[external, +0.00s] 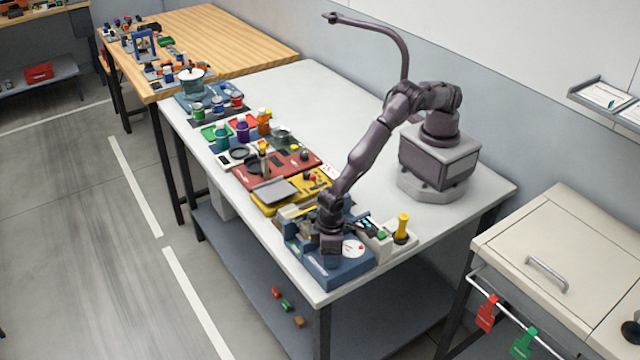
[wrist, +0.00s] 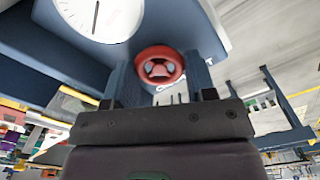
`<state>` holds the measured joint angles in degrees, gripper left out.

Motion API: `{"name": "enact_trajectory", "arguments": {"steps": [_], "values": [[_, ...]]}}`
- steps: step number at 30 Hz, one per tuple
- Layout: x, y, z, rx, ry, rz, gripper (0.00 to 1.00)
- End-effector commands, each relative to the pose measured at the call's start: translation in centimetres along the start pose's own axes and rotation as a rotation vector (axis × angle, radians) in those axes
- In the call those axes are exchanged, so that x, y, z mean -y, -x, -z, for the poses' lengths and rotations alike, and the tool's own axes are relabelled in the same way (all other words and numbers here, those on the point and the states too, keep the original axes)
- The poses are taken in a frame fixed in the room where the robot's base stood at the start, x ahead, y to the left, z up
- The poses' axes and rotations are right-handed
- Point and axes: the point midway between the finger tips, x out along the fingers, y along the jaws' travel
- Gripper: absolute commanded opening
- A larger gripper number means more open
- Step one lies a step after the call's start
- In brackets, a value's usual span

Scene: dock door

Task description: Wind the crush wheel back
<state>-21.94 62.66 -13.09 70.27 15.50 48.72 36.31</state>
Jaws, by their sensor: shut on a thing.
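The crush wheel (wrist: 160,66) is a small red ring with a dark hub, seen in the wrist view at the upper middle. My gripper (wrist: 159,80) reaches to it with one finger on each side and is shut on it. In the external view my gripper (external: 330,250) points down over the blue press fixture (external: 345,272) at the table's front corner. The wheel is hidden there behind my wrist. The fixture's white dial (external: 353,248) sits just right of my gripper. It also shows at the top left of the wrist view (wrist: 98,14), with a thin needle.
The table (external: 440,207) is clear in front of my base.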

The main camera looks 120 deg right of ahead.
Motion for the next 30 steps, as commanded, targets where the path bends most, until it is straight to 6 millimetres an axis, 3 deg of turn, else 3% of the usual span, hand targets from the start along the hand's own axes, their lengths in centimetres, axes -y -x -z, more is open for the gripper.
{"name": "enact_trajectory", "arguments": {"steps": [19,30], "values": [[0.10,0.15,0.03,0.000,0.503,0.001,0.27],[0.15,0.17,-0.02,0.001,0.677,0.001,0.27]]}}
